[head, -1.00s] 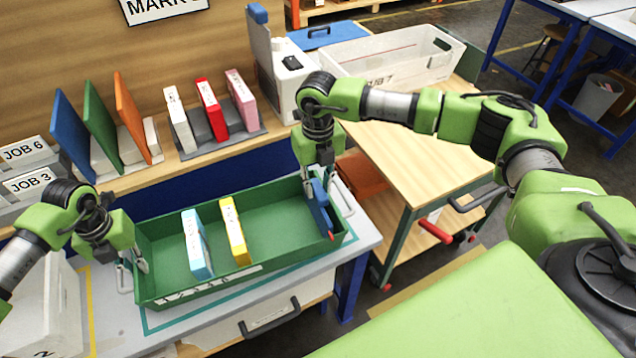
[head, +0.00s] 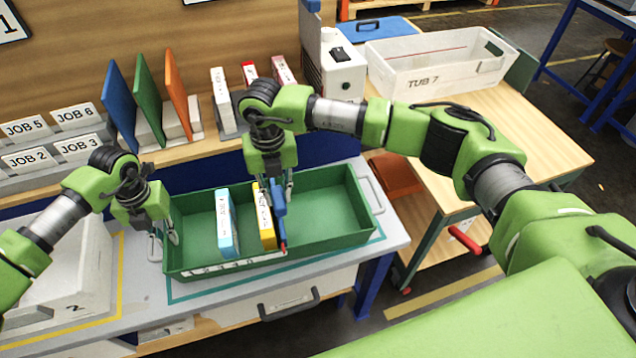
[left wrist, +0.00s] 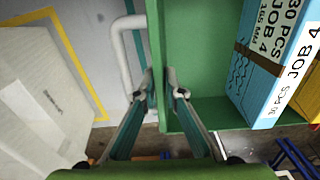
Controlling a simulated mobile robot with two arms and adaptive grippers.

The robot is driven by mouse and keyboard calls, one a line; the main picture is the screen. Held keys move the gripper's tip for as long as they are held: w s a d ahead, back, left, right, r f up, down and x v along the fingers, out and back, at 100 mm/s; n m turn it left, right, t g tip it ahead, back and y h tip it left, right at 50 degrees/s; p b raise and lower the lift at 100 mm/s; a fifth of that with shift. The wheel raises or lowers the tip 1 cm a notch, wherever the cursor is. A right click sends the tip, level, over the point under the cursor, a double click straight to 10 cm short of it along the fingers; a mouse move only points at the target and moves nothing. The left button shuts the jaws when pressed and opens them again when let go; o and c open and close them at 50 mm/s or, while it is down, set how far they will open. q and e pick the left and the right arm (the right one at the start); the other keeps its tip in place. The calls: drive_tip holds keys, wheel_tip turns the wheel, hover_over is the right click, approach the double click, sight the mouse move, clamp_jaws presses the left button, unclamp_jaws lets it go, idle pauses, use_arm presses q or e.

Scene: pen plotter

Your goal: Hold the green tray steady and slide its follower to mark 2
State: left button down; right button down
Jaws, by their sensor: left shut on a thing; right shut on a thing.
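The green tray (head: 330,212) sits on the grey bench. A white strip (head: 236,264) with black marks too small to read runs along its front wall. My left gripper (head: 165,238) is shut on the tray's left wall, its fingers on both sides in the left wrist view (left wrist: 163,88). My right gripper (head: 281,184) is shut on the blue follower (head: 279,203), a slab with a red tip (head: 283,247) near the front wall. The follower stands close to the right side of a yellow pack (head: 263,220); I cannot tell if they touch. A light blue pack (head: 225,222) stands further left.
The tray's right part is empty. A white bin (head: 75,285) stands left of the tray. Upright coloured boards and packs line the shelf behind. The white tub 7 (head: 440,66) sits on a wooden cart at the right.

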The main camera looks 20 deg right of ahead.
drive_tip(key=w+a, duration=0.1)
drive_tip(key=a, duration=1.7)
drive_tip(key=shift+w, duration=0.25)
drive_tip(key=shift+a+r, duration=0.1)
drive_tip(key=shift+a, duration=0.05)
drive_tip(key=c, duration=1.8)
unclamp_jaws()
drive_tip(key=r, duration=1.2)
drive_tip(key=shift+d, duration=0.2)
drive_tip(key=shift+f, duration=0.1)
